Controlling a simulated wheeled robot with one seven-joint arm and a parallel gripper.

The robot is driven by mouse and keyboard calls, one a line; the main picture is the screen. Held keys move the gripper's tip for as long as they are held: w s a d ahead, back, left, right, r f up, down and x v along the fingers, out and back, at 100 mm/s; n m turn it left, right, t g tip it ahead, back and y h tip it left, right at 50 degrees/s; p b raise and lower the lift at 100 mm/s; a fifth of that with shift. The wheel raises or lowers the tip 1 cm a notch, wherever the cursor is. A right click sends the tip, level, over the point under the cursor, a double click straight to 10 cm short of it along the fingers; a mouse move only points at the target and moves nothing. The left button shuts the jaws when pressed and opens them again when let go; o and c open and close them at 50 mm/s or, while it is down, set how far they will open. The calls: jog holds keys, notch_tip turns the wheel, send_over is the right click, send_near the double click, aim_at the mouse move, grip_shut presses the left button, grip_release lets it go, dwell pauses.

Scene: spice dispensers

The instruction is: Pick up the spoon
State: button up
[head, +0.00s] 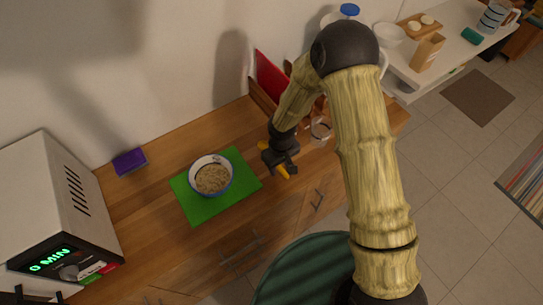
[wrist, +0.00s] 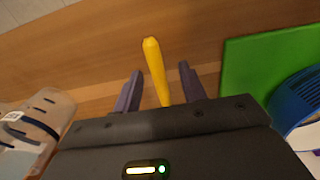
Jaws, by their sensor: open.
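A slim yellow handle, which looks like the spoon (wrist: 154,65), points away across the wooden counter in the wrist view. My open gripper (wrist: 160,73) has one dark finger on each side of it, with a visible gap on both sides. The near end of the spoon is hidden behind the gripper body, so its bowl does not show. In the head view, my gripper (head: 279,165) is low over the counter, right of the green mat, and small yellow bits of the spoon (head: 264,145) show beside it. I cannot tell its exact height above the counter.
A bowl of grainy food (head: 211,179) stands on the green mat (head: 243,184). A clear glass (head: 321,131) stands close to my gripper's right. A purple sponge (head: 130,161) and a microwave (head: 66,205) are farther left. A red board (head: 270,78) leans at the wall.

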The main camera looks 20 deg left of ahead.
jog(key=shift+w+d, duration=0.1)
dwell(0.4)
grip_shut()
notch_tip(320, 180, up, 10)
jog(key=b, duration=0.1)
dwell(0.6)
dwell(0.4)
